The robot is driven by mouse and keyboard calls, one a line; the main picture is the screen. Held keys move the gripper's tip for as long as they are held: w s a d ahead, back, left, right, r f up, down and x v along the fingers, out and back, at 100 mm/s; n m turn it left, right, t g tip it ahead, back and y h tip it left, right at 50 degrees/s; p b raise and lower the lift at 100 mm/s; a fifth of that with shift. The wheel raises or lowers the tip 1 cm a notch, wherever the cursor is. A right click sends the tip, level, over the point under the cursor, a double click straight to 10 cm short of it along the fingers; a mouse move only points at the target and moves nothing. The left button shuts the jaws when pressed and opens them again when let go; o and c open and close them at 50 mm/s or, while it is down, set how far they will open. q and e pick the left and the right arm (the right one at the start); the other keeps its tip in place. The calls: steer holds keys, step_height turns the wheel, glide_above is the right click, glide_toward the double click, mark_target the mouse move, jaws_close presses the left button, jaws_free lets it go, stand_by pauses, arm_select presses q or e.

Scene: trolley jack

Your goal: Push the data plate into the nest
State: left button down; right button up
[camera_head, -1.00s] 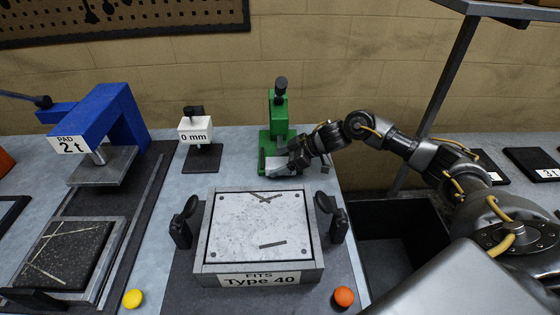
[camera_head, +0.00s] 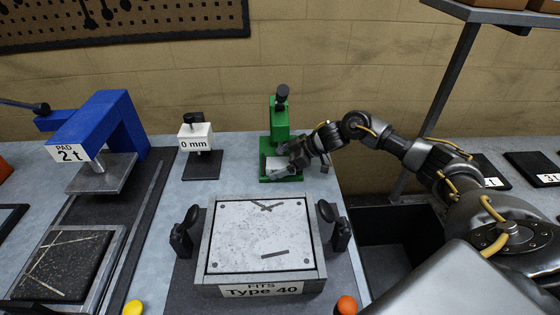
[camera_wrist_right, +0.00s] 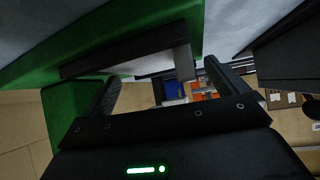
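The data plate appears to be the small pale plate (camera_head: 282,166) at the foot of the green press (camera_head: 279,130) at the back of the bench. The nest appears to be in the press base, but its outline is too small to make out. My right gripper (camera_head: 297,158) is low at the right side of the press, close to the pale plate; I cannot tell if they touch. In the right wrist view its two fingers (camera_wrist_right: 163,82) stand apart, with the green frame (camera_wrist_right: 195,22) and a dark bar just beyond. My left gripper is not in view.
A grey fixture marked Type 40 (camera_head: 212,272) stands in front of the press, between two black handles. A 0 mm gauge block (camera_head: 196,137) and a blue 2 t press (camera_head: 112,118) are to the left. A dark open bin (camera_head: 385,262) lies under my right arm.

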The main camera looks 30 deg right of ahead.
steer(key=shift+r, duration=0.1)
steer(key=b+v, duration=0.1)
steer(key=v, duration=0.9)
steer(key=shift+s+d+r, duration=0.15)
steer(key=shift+d+r, duration=0.05)
steer(key=shift+d, duration=0.05)
steer(key=shift+r, duration=0.1)
